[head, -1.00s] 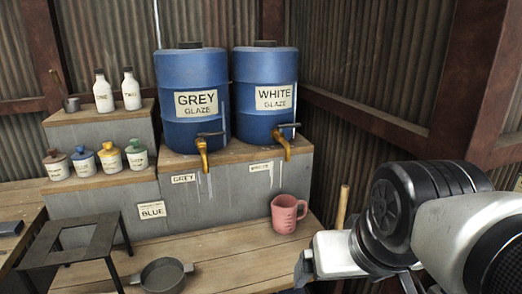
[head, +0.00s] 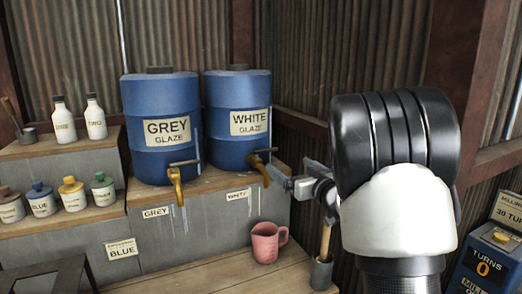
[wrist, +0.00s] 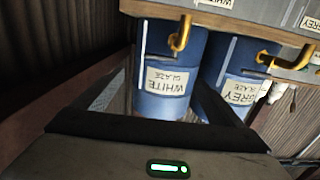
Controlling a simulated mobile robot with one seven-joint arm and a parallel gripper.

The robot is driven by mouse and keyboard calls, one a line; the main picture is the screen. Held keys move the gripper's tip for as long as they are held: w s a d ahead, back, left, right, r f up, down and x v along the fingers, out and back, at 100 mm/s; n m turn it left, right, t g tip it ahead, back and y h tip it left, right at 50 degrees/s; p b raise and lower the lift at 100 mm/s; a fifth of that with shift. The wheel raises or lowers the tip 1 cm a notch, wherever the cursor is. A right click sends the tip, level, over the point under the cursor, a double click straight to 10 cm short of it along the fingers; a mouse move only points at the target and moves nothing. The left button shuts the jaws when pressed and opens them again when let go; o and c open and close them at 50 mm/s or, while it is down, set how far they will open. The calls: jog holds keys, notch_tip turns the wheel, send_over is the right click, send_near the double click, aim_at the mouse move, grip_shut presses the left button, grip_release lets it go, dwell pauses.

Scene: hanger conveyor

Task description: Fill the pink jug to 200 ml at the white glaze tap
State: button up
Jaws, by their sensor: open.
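The pink jug (head: 264,243) stands upright on the wooden bench in the head view, handle to the right, below the white glaze tap; its inside and fill level cannot be read. The white glaze tap (head: 262,168) has a brass spout and dark lever, low on the blue WHITE GLAZE barrel (head: 237,95). My gripper (head: 283,182) is open and empty, just right of this tap at about its height. In the upside-down wrist view the tap (wrist: 181,34) shows beyond the open fingers (wrist: 163,85), with the white barrel (wrist: 152,108) behind.
The GREY GLAZE barrel (head: 160,100) with a similar tap (head: 177,178) stands to the left. A dark pot with a wooden-handled tool (head: 321,272) is right of the jug. Bottles and small jars (head: 72,195) sit at left. A turns counter box (head: 487,265) is at lower right.

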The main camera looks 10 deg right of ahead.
aim_at(267, 150)
jog(key=x, duration=1.7)
jog(key=shift+w+a, duration=0.1)
